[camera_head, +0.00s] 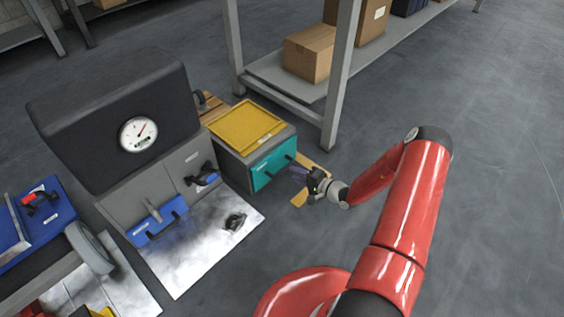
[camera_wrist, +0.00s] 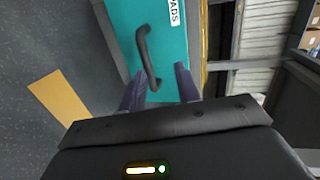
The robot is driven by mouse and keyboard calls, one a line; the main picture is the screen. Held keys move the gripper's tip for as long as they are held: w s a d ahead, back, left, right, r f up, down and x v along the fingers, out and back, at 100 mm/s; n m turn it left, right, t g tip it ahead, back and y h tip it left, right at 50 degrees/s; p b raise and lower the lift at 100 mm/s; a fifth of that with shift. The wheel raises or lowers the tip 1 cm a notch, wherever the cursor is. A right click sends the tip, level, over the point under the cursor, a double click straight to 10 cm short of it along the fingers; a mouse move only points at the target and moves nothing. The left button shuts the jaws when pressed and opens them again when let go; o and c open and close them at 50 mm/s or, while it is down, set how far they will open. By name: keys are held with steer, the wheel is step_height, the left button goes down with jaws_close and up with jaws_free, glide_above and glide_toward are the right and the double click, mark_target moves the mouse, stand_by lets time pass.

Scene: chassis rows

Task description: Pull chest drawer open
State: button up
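The chest (camera_head: 230,152) is a grey box with a yellow top tray (camera_head: 246,127). Its teal drawer front (camera_head: 273,163) faces my arm and looks closed. In the wrist view the teal front (camera_wrist: 115,18) carries a dark bar handle (camera_wrist: 146,58) and a white label ending in "PADS". My gripper (camera_head: 300,174) is just in front of the drawer. In the wrist view my gripper (camera_wrist: 160,85) has its two purple-grey fingers apart, with the lower end of the handle showing between the tips. I cannot tell whether a finger touches the handle.
A dark machine with a round gauge (camera_head: 138,133) stands left of the chest. A grey shelf rack (camera_head: 300,103) with cardboard boxes (camera_head: 309,52) is behind it. A yellow floor strip (camera_wrist: 60,98) lies beside the drawer. The floor to the right is clear.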

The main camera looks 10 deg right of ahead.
mark_target(284, 168)
steer(key=shift+m+t+h, duration=0.3)
steer(key=shift+m+h, duration=0.1)
steer(key=shift+m, duration=0.1)
steer(key=w+a+f, duration=0.1)
steer(key=w, duration=0.1)
steer(key=w+a+f+b, duration=0.1)
steer(key=w+f, duration=0.1)
steer(key=w+a+f, duration=0.1)
steer(key=w, duration=0.2)
steer(key=shift+w+a+f+b, duration=0.1)
steer(key=shift+a+f+b, duration=0.05)
steer(key=shift+a+b, duration=0.2)
steer(key=shift+c, duration=0.2)
jaws_close()
